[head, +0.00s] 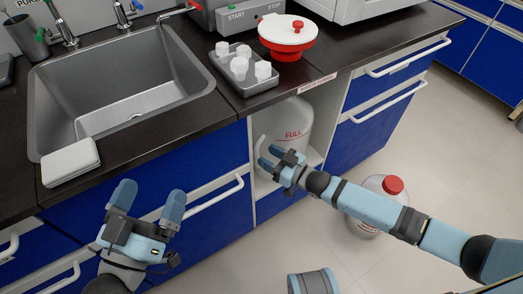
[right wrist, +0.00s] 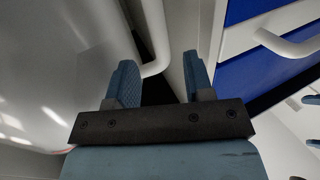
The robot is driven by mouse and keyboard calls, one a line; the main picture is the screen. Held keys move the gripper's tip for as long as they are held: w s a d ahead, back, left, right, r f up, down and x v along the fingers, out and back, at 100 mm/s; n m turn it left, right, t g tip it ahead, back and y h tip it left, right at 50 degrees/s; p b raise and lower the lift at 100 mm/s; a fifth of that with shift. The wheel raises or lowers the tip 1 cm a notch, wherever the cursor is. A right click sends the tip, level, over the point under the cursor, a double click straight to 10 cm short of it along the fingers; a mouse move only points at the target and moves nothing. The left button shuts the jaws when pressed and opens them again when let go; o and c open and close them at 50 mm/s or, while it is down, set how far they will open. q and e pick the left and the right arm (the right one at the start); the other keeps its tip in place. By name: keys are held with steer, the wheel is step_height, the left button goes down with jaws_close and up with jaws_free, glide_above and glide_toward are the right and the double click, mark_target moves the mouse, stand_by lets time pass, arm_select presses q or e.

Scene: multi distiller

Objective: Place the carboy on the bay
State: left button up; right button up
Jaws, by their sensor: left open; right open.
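A translucent white carboy (head: 292,117) with a red "FULL" mark stands in the bay (head: 336,112), the open niche under the counter. Its top is hidden by the counter edge. My right gripper (head: 269,157) is open at the carboy's lower front. In the right wrist view, a pale curved handle (right wrist: 157,45) shows by the open fingertips, beside a pale wall of the carboy (right wrist: 60,60); I cannot tell whether they touch. A second clear carboy (head: 368,222) with a red cap stands on the floor, partly behind my right arm. My left gripper (head: 148,197) is open and empty before the blue drawers.
The dark counter (head: 225,118) holds a sink (head: 110,95), a grey tray (head: 243,84) of white containers, a red-and-white lidded vessel (head: 287,38) and a white box (head: 70,162). Drawer handles (head: 410,55) stick out beside the bay. The floor at right is mostly clear.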

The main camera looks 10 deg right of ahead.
arm_select(q)
steer(key=shift+g+y, duration=0.8)
steer(key=shift+g, duration=0.1)
steer(key=f, duration=0.2)
steer(key=a+f+p, duration=0.1)
steer(key=f, duration=0.1)
steer(key=shift+w+a+f+p, duration=0.1)
steer(key=shift+w+f+p, duration=0.05)
steer(key=shift+f+p, duration=0.15)
arm_select(e)
steer(key=v, duration=0.8)
steer(key=shift+s+d, duration=0.2)
steer(key=shift+d, duration=0.05)
arm_select(q)
steer(key=shift+r, duration=0.1)
